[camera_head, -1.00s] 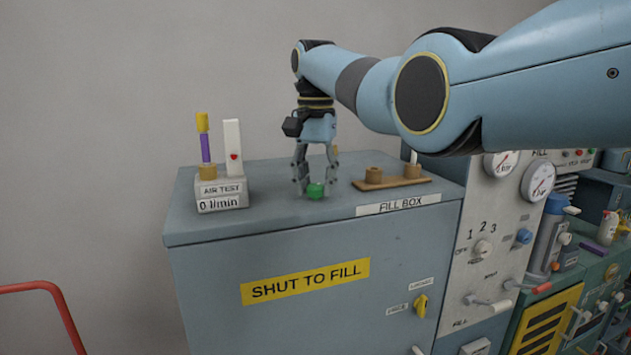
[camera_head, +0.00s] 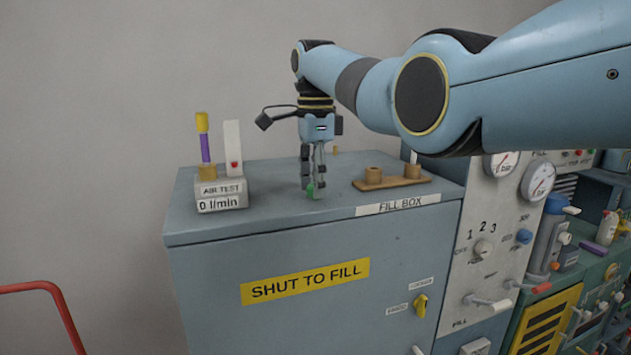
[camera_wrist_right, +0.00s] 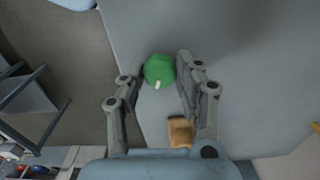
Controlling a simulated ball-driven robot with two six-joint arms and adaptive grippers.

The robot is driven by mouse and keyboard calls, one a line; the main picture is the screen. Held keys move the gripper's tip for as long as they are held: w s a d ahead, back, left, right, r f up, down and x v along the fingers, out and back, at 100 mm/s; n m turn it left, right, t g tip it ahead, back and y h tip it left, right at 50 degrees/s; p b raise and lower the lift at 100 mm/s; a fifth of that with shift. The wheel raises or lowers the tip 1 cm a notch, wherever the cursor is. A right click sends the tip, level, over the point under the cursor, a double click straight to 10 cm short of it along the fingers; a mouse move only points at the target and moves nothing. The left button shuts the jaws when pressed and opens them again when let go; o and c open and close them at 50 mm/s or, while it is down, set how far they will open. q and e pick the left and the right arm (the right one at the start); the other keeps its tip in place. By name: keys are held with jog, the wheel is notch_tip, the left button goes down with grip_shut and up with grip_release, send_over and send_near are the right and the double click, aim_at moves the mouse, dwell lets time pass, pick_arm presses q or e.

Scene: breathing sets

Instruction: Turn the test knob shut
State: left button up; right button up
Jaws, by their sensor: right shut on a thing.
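The green knob (camera_head: 311,190) sits on the top of the grey fill box (camera_head: 240,232), near its front edge. My right gripper (camera_head: 315,185) points straight down over it and is shut on it, its fingers partly hiding it. In the right wrist view the round green knob (camera_wrist_right: 158,68) shows between the two fingers, with a small white mark on its edge. The air test meter (camera_head: 221,196) at the left of the box top reads 0 l/min, and a red bead (camera_head: 235,164) sits low on its white tube. My left gripper is not in view.
A wooden block with round holders (camera_head: 395,181) lies right of my gripper on the box top. A yellow latch (camera_head: 421,305) is on the box front. A panel with gauges (camera_head: 539,181) stands at the right. The box top between meter and gripper is clear.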

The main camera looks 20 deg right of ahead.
jog(key=m, duration=0.7)
jog(key=shift+w+r, duration=0.1)
jog(key=shift+r, duration=0.05)
jog(key=m, duration=0.7)
dwell(0.4)
jog(key=o, duration=1.1)
jog(key=shift+o, duration=0.2)
notch_tip(320, 180, up, 12)
